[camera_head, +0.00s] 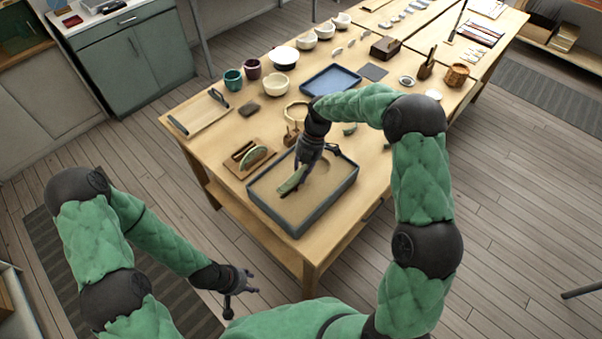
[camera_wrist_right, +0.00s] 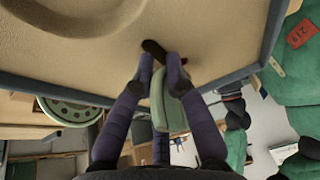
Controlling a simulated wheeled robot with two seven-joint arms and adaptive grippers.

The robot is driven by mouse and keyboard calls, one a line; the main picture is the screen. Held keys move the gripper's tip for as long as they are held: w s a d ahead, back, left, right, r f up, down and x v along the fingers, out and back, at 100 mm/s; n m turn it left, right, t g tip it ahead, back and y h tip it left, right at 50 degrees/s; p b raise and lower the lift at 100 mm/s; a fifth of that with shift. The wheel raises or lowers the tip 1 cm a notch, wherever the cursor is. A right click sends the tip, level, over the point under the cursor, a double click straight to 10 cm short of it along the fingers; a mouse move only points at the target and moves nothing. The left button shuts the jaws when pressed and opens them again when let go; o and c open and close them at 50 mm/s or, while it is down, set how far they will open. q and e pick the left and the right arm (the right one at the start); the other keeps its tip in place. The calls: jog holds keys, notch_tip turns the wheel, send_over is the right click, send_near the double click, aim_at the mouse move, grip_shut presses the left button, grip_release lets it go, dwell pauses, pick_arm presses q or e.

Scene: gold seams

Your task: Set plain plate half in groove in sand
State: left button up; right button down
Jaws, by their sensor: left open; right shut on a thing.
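My right gripper (camera_head: 303,170) is over the sand tray (camera_head: 337,197), shut on a pale green plate half (camera_head: 291,181). In the right wrist view the plate half (camera_wrist_right: 160,100) sits between the fingers (camera_wrist_right: 162,72), its edge close to the sand (camera_wrist_right: 225,35). I cannot tell whether it touches the sand. A dark short strip (camera_wrist_right: 153,47) shows by the fingertips; I cannot tell if it is the groove. A curved mark (camera_head: 320,168) lies in the sand behind the gripper. My left gripper (camera_head: 240,283) is open and empty, low in front of the table.
Another green plate piece (camera_head: 254,156) stands in a wooden holder left of the tray; a green piece with a patterned rim (camera_wrist_right: 70,110) shows in the wrist view. A blue tray (camera_head: 331,80), bowls (camera_head: 277,84) and cups (camera_head: 233,79) stand farther back on the table (camera_head: 200,146).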

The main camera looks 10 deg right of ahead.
jog(key=shift+s+f, duration=0.2)
jog(key=shift+f, duration=0.05)
jog(key=c, duration=1.2)
grip_release()
jog(key=shift+w, duration=0.1)
jog(key=o, duration=0.6)
jog(key=shift+r, duration=0.1)
jog(key=shift+w+r, duration=0.1)
jog(key=shift+r, duration=0.15)
jog(key=shift+r+p, duration=1.75)
jog(key=shift+r, duration=1.1)
